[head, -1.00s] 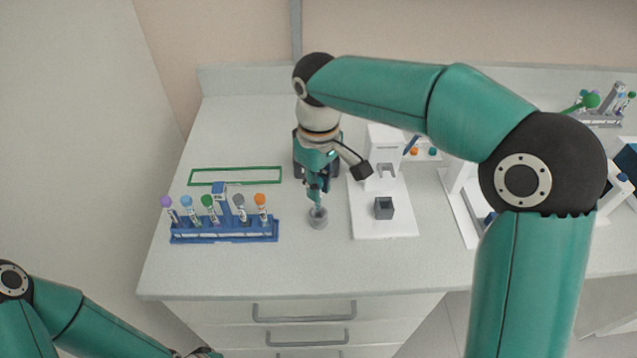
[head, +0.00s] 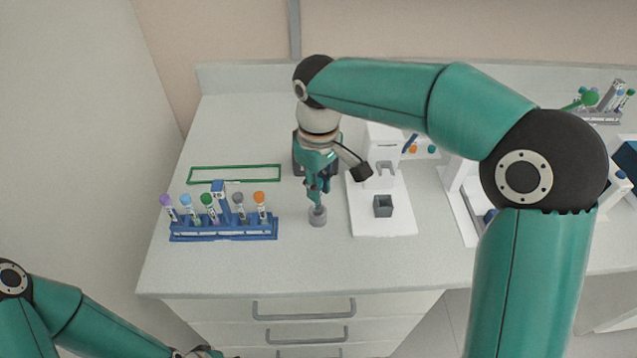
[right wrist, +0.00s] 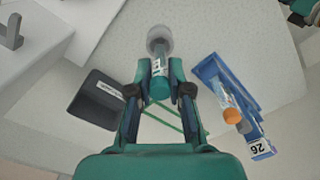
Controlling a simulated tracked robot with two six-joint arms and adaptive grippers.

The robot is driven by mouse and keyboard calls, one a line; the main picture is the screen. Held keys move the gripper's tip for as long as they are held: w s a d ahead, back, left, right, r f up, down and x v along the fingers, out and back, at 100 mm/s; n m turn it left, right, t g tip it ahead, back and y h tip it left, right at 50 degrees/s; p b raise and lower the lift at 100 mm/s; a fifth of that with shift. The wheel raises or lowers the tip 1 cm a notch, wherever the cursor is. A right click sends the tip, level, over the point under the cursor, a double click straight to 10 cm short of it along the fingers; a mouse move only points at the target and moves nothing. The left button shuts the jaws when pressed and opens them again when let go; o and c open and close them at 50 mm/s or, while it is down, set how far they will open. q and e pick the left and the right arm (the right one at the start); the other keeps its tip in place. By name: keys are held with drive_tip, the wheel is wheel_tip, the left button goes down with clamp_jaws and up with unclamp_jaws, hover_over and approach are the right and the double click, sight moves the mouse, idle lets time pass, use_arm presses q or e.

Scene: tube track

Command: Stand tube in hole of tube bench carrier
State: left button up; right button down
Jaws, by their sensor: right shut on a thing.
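My right gripper (head: 318,190) is shut on a tube and holds it upright, directly above the small round grey tube bench carrier (head: 317,217). In the right wrist view the tube (right wrist: 159,68) has a teal cap and a white label, and sits between the fingertips (right wrist: 160,84). Its lower end overlaps the middle of the carrier (right wrist: 160,32), at or in the hole. How deep it sits I cannot tell. The fingers hide much of the tube in the head view. My left arm is at the lower left, its fingers out of the picture.
A blue rack (head: 225,232) with several capped tubes stands left of the carrier. A green rectangular outline (head: 235,181) lies behind the rack. A white device (head: 384,225) with a grey block stands close on the right. The bench in front of the carrier is clear.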

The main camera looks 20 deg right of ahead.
drive_tip(key=shift+f, duration=0.35)
drive_tip(key=shift+f+b, duration=0.3)
drive_tip(key=shift+b, duration=0.05)
drive_tip(key=shift+f, duration=0.2)
idle(0.5)
drive_tip(key=shift+f, duration=0.25)
drive_tip(key=c, duration=1)
unclamp_jaws()
